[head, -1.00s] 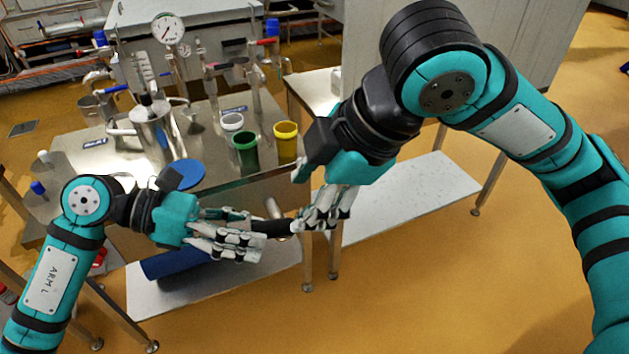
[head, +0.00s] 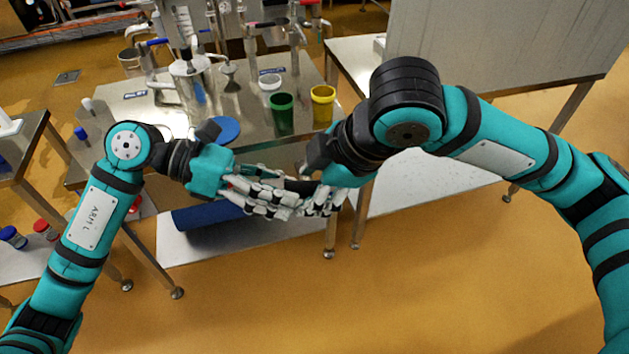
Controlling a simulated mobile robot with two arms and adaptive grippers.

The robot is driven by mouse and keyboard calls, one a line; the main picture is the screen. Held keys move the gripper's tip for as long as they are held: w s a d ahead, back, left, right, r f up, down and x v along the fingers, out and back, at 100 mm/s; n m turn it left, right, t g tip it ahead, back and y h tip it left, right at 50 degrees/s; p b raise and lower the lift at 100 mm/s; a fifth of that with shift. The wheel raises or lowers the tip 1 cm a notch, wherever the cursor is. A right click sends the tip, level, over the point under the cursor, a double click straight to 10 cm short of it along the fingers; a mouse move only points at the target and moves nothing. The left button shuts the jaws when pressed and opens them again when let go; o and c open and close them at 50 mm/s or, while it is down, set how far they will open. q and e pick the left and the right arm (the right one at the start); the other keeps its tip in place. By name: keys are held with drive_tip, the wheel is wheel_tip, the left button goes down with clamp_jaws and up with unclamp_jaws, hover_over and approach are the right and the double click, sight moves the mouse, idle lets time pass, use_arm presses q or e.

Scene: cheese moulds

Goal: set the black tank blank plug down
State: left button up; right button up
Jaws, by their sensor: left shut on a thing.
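The black tank blank plug (head: 300,186) shows as a short dark piece between the fingers of my two hands, in front of the steel table's near edge. My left gripper (head: 272,195) is shut on it from the left. The fingers of my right gripper (head: 322,199) are at the plug's right end, very near the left fingers; whether they grip it is unclear. Fingers hide much of the plug. It is held in the air, apart from the tabletop.
The steel table (head: 262,152) bears a green cup (head: 281,115), a yellow cup (head: 322,105), a white cup (head: 270,83), a blue disc (head: 224,130) and a metal vessel (head: 190,88). A blue roll (head: 208,216) lies on the lower shelf. Floor in front is clear.

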clamp_jaws()
use_arm(q)
drive_tip(key=o, duration=1.4)
drive_tip(key=shift+a, duration=0.1)
